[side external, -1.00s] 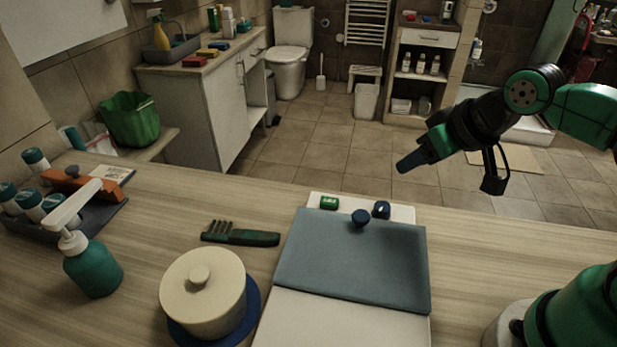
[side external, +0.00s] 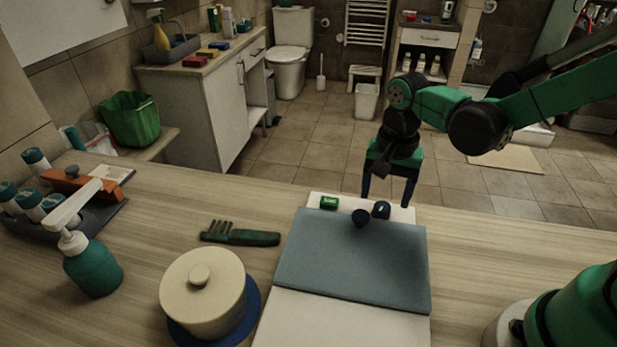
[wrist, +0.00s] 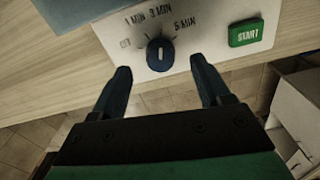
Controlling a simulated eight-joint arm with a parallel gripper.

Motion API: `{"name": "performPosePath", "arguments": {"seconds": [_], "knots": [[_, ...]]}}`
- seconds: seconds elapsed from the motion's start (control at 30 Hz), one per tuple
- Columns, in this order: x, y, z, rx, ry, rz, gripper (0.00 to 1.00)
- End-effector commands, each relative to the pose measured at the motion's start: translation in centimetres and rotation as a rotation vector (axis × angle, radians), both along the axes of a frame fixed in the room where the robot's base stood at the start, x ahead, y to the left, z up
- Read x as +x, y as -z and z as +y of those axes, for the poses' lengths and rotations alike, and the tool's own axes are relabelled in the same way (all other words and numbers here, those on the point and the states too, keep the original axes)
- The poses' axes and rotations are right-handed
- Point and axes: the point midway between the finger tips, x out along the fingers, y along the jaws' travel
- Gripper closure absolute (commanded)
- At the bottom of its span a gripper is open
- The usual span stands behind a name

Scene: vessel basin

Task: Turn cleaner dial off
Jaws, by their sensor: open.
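The cleaner's dial (side external: 381,209) is a small dark blue knob on the white panel at the back of the cleaner (side external: 345,320). In the wrist view the dial (wrist: 160,54) has a pale pointer mark, pointing roughly toward the 3 MIN label. Labels 1 MIN, 3 MIN and 5 MIN arc around it, with a small faint mark at the left. My gripper (side external: 388,198) points down, just above and behind the dial. In the wrist view my gripper (wrist: 160,72) is open and empty, its fingers on either side of the dial's line; contact is not visible.
A green START button (wrist: 246,32) is beside the dial.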

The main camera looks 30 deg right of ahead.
Motion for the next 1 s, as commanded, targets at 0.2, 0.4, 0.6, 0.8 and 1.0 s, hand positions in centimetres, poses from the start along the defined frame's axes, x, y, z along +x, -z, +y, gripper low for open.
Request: {"name": "performPosePath", "arguments": {"seconds": [0.2,0.4,0.6,0.8,1.0], "knots": [[0.1,2.3,0.0,0.000,-0.001,-0.001,0.30],[0.0,3.0,0.0,0.000,-0.002,-0.001,0.30],[0.0,3.0,0.0,0.000,-0.002,-0.002,0.30],[0.0,3.0,0.0,0.000,-0.002,-0.002,0.87],[0.0,3.0,0.0,0.000,-0.004,-0.001,1.00]]}}
